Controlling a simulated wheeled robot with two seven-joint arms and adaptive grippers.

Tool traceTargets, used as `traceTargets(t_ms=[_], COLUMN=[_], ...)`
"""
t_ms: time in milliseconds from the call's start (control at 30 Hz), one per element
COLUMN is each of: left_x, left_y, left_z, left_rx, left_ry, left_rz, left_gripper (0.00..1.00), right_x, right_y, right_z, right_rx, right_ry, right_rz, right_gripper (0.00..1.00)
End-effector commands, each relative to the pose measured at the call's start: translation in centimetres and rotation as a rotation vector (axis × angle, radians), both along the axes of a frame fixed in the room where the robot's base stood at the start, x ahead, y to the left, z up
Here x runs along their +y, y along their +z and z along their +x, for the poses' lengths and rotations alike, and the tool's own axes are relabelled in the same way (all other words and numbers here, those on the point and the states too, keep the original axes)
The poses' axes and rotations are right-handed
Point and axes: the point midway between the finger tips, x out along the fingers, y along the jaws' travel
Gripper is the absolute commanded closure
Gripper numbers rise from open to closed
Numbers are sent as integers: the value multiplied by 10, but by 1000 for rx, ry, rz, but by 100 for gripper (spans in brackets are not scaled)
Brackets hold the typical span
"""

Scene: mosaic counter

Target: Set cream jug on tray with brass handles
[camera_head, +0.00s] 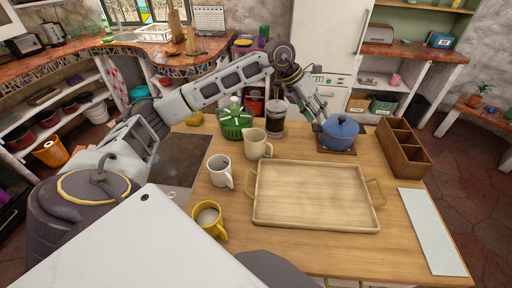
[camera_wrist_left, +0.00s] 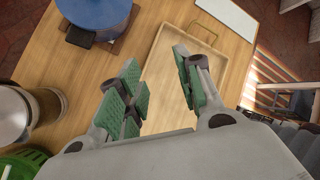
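The cream jug (camera_head: 257,144) stands upright on the wooden table, touching or close to the back left corner of the tray. The wooden tray (camera_head: 312,197) has a brass handle at each short end and is empty; part of it also shows in the wrist view (camera_wrist_left: 212,72). My left gripper (camera_head: 317,112) is above the back of the table, near the blue pot. In the wrist view its green-padded fingers (camera_wrist_left: 157,75) are apart with nothing between them. The jug cannot be seen in the wrist view. My right gripper is not in view.
A white mug (camera_head: 220,169) and a yellow mug (camera_head: 208,220) stand left of the tray. A french press (camera_head: 274,121), a green basket (camera_head: 233,121) and a blue pot (camera_head: 340,131) stand behind it. A wooden divided box (camera_head: 403,150) and a pale board (camera_head: 432,232) lie to the right.

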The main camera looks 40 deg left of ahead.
Motion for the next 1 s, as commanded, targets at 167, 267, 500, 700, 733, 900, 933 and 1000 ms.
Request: traceTargets(t_ms=[167, 267, 500, 700, 733, 900, 933, 1000], left_x=[22, 34, 60, 80, 82, 95, 97, 101], left_y=[-15, -21, -33, -39, -39, -42, -42, -43], left_z=[-7, -11, -22, -33, -34, -44, -46, -51], left_rx=[-38, -52, -63, -57, -55, -43, -42, -37], left_ry=[-134, -212, -403, -571, -598, -748, -776, -841], left_rz=[166, 250, 424, 537, 552, 618, 626, 644], left_gripper=[65, 65, 65, 65, 65, 65, 65, 65], right_x=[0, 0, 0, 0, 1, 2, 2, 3], right_y=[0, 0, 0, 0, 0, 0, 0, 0], right_z=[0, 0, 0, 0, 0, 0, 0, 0], right_rx=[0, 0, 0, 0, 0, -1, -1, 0], right_ry=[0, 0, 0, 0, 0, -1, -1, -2], right_rz=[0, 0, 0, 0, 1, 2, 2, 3], right_gripper=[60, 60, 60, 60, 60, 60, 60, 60])
